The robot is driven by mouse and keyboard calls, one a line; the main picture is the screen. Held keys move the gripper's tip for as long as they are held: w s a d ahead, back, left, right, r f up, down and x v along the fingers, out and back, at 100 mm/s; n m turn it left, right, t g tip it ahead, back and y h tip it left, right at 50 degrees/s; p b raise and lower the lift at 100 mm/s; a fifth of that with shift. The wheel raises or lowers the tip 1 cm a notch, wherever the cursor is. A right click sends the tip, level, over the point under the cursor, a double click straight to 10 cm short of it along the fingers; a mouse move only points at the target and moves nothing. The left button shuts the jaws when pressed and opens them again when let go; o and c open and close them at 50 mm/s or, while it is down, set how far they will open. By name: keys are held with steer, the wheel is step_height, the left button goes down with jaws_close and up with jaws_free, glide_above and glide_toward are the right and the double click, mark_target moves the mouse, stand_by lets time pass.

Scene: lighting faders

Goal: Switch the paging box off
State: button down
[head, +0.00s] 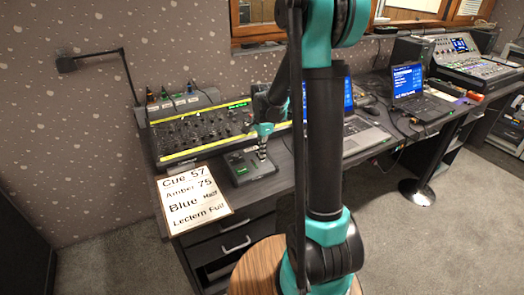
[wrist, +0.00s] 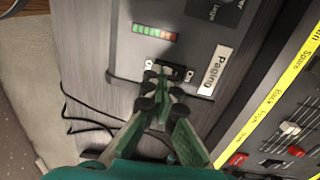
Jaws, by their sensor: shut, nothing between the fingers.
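The paging box (head: 240,168) is a small dark grey box on the desk, in front of the lighting console. The label on the switch's left is partly hidden. My gripper (wrist: 160,92) is shut and empty, its fingertips over the switch and covering much of it. I cannot tell whether they touch it. In the head view my gripper (head: 262,153) points down at the box.
The lighting console (head: 200,130) with yellow strips stands just behind the box. A printed card (head: 193,198) lies to its left at the desk edge. A laptop (head: 362,135) is to the right, with another laptop and a mixing desk (head: 475,65) further off. A black cable (wrist: 80,125) runs beside the box.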

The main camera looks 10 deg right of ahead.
stand_by(0.3)
steer(key=shift+w+a+r, duration=0.2)
steer(key=shift+w+a, duration=0.05)
steer(key=shift+w, duration=0.45)
steer(key=shift+r, duration=0.6)
step_height(320, 180, up, 13)
steer(key=shift+f, duration=0.1)
steer(key=shift+s+d, duration=0.15)
steer(key=shift+s, duration=0.55)
